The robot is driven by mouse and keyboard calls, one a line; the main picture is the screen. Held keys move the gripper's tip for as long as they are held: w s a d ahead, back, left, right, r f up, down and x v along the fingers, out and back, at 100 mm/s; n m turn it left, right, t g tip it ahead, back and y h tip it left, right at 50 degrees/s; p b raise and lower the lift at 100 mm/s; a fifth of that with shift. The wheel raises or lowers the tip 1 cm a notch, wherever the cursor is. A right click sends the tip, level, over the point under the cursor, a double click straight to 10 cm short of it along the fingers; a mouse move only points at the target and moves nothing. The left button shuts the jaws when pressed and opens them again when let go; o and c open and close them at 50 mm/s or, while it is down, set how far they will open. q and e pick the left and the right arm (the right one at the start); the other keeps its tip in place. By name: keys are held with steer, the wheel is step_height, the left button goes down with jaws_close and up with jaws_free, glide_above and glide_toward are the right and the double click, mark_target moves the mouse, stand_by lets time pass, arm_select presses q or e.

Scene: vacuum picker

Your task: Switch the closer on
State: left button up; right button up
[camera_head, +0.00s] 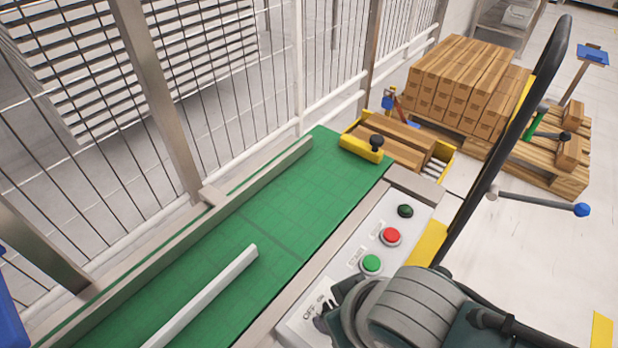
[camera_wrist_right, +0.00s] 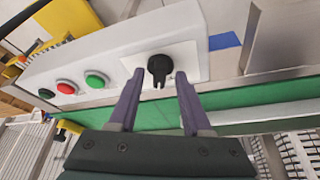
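A black rotary knob (camera_wrist_right: 159,66) sits on a white control panel (camera_wrist_right: 112,55) in the right wrist view. My right gripper (camera_wrist_right: 159,78) is open, with one finger on each side of the knob and a visible gap at both sides. In the head view the panel (camera_head: 345,255) lies beside the green conveyor. My right gripper (camera_head: 335,308) is over its near end and largely hides the knob. Lettering that includes "OFF" shows beside it. My left gripper is in neither view.
A green button (camera_head: 371,263), a red button (camera_head: 391,236) and a black button (camera_head: 405,211) line the panel farther along. A green conveyor (camera_head: 270,225) runs along a mesh fence. Pallets with stacked boxes (camera_head: 465,85) stand at the back right.

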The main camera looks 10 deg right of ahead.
steer(key=shift+r, duration=0.1)
steer(key=p+v, duration=0.5)
steer(key=v, duration=0.4)
steer(key=shift+s+r, duration=0.15)
steer(key=shift+r, duration=0.2)
